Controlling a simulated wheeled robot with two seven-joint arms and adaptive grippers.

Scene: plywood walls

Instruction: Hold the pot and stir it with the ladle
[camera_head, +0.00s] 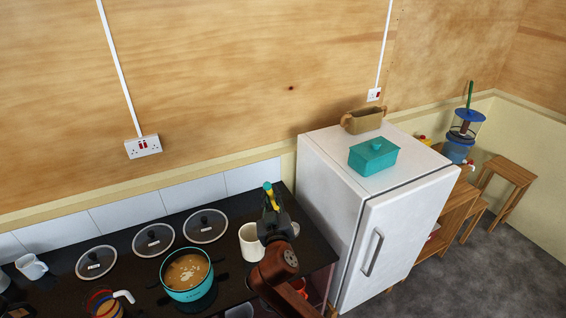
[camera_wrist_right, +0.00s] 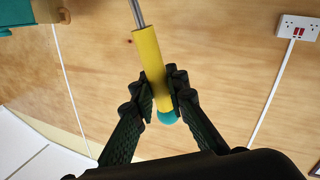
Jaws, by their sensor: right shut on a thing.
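A teal pot (camera_head: 188,293) with brown soup and pale bits in it stands upright on the dark counter. My right gripper (camera_head: 271,208) is right of the pot and higher in the picture, above the counter beside the fridge. It is shut on the yellow handle of the ladle (camera_head: 268,187). In the right wrist view the handle (camera_wrist_right: 150,62) lies between the fingers of my right gripper (camera_wrist_right: 161,103), with a teal end cap and a metal shaft running out of the top. The ladle's bowl is not visible. My left gripper is not in view.
A cream mug (camera_head: 250,243) stands close beside my right gripper.

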